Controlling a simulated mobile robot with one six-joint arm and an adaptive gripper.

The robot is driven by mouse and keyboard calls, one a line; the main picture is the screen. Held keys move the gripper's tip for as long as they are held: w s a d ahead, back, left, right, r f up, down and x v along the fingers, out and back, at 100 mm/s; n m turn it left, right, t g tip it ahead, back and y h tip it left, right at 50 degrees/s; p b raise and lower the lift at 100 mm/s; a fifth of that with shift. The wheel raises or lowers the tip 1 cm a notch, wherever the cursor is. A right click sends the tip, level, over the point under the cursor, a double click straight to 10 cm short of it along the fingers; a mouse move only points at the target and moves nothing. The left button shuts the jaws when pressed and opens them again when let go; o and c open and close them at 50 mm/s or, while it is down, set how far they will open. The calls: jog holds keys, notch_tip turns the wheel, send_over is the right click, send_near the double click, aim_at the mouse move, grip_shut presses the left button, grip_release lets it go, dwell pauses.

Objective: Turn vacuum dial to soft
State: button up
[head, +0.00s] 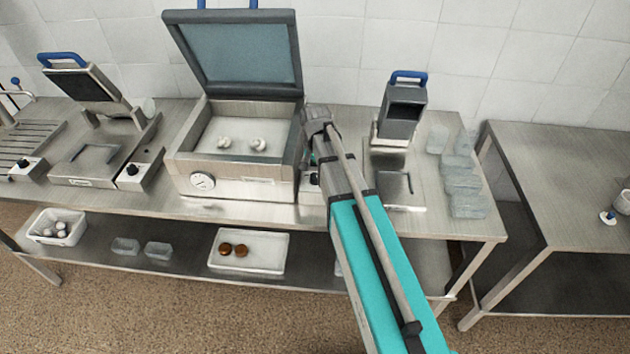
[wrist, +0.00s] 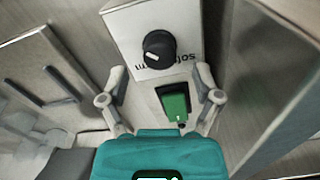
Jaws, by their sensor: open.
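The vacuum dial (wrist: 159,50) is a round black knob with a white mark, on a pale box face (wrist: 130,28) in the wrist view. In the head view my arm hides most of the gripper; a small black knob (head: 314,179) shows beside the arm, on the box right of the vacuum chamber.
A green switch (wrist: 174,103) sits between my fingers in the wrist view. The chamber machine (head: 235,180) has its lid up (head: 237,55), with two pale balls inside. A sealer-like machine (head: 402,110) and clear containers (head: 462,185) stand to the right. A metal wall (wrist: 265,80) is close on the right.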

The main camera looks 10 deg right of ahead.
aim_at(315, 175)
jog(key=shift+f+b, duration=1.3)
jog(key=shift+f, duration=0.3)
grip_shut()
